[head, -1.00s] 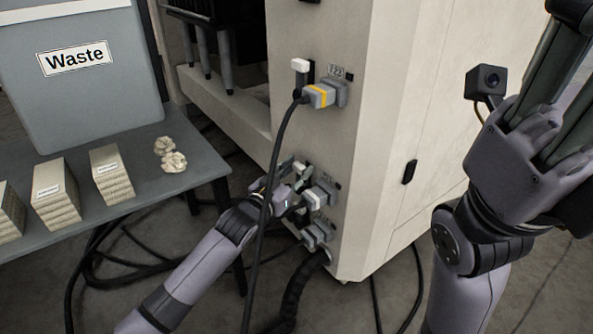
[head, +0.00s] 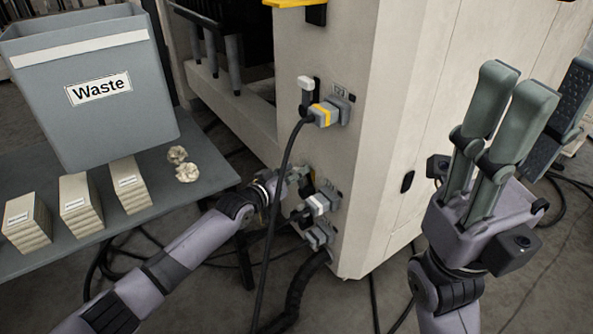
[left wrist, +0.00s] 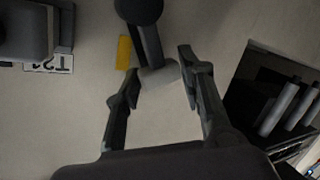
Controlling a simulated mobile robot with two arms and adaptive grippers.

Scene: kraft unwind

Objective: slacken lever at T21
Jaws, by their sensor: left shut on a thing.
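The T21 label (left wrist: 50,63) shows upside down at the left of the left wrist view, beside a grey connector (left wrist: 25,30). The lever (left wrist: 158,72), a dark arm with a pale tip, is between the fingers of my left gripper (left wrist: 163,82), which is shut on it. In the head view my left gripper (head: 297,180) is at the cabinet's lower sockets, and its fingers largely hide the lever there. A small yellow mark (left wrist: 123,52) is beside the lever. My right gripper (head: 540,88) is raised at the right, fingers spread and empty.
A higher yellow-banded connector (head: 328,112) has its own white-tipped lever (head: 306,88) and a cable hanging in front of my left arm. Grey connectors (head: 318,204) sit just below my left gripper. A table (head: 75,238) with a Waste bin (head: 110,120) stands left.

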